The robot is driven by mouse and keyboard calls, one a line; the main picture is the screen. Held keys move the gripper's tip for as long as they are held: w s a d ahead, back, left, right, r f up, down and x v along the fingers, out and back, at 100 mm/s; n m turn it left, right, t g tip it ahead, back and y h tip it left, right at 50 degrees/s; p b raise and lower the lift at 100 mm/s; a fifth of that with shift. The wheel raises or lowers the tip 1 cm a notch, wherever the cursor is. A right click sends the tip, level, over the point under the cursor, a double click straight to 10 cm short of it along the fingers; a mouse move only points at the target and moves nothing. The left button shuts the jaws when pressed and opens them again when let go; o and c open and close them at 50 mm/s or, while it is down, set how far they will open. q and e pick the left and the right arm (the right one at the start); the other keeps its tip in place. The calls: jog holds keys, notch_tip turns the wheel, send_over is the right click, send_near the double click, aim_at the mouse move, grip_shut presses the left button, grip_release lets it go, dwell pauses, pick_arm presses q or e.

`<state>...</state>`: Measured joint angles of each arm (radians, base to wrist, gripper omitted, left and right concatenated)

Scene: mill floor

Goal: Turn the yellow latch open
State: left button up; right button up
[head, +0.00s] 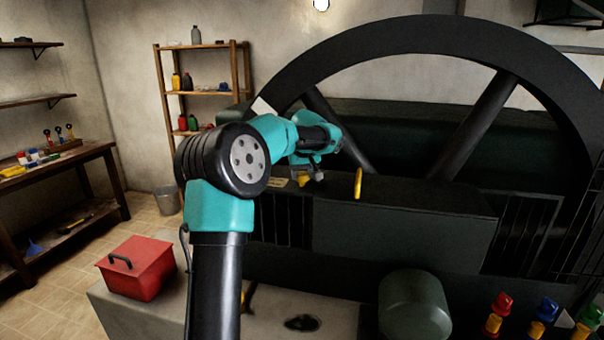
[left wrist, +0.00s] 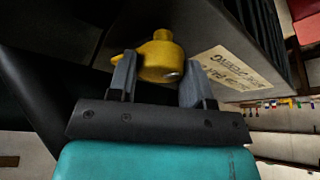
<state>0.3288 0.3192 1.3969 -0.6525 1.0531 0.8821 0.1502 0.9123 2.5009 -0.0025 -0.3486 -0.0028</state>
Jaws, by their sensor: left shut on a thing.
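The yellow latch (left wrist: 162,62) shows in the left wrist view as a rounded knob with a small arm sticking out to the left. My left gripper (left wrist: 159,70) has one grey finger on each side of it and is shut on it. In the head view my left gripper (head: 308,174) reaches down at the dark machine housing. A bit of the yellow latch (head: 304,182) shows below it; the rest is hidden by the gripper. My right gripper is in neither view.
A yellow upright handle (head: 358,183) stands on the housing (head: 400,232), right of my gripper. A large dark flywheel (head: 440,32) rises behind. A label plate (left wrist: 238,70) is beside the latch. A red box (head: 140,268) sits at lower left.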

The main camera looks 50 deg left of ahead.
pick_arm(q)
jog(key=shift+n+g, duration=0.7)
jog(key=shift+n, duration=1.2)
jog(key=shift+y, duration=0.3)
jog(key=o, duration=0.9)
jog(key=v, duration=1.7)
jog(key=shift+w+r, duration=0.1)
jog(key=shift+r, duration=0.15)
